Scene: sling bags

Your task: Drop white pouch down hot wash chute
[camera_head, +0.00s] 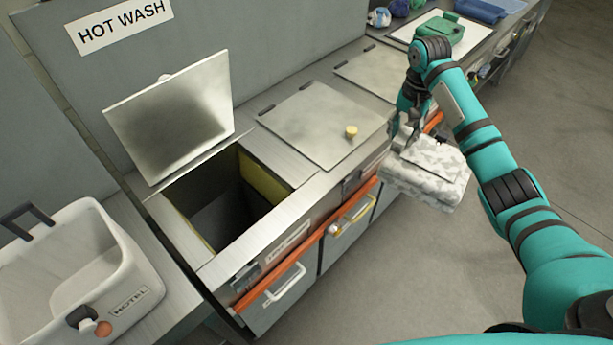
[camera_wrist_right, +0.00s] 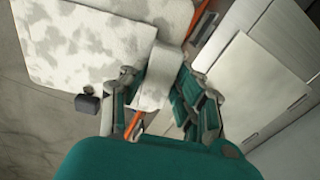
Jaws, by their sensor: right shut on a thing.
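A white pouch with grey mottling (camera_head: 428,170) hangs from my right gripper (camera_head: 409,125), in front of the counter's edge and above the floor. In the right wrist view the gripper (camera_wrist_right: 163,105) is shut on the pouch's pale strap, and the pouch body (camera_wrist_right: 95,45) shows beyond it. The hot wash chute (camera_head: 225,200) is a square opening with yellow inner sides, to the left of the pouch. Its metal lid (camera_head: 172,115) stands open under the HOT WASH sign (camera_head: 120,22). My left gripper is not in view.
A closed lid with a yellow knob (camera_head: 322,125) lies between the chute and the pouch. An orange rail (camera_head: 310,245) and handles run along the counter front. A white HOTEL bin (camera_head: 80,275) stands at left. A green bag (camera_head: 441,28) lies at the far end.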

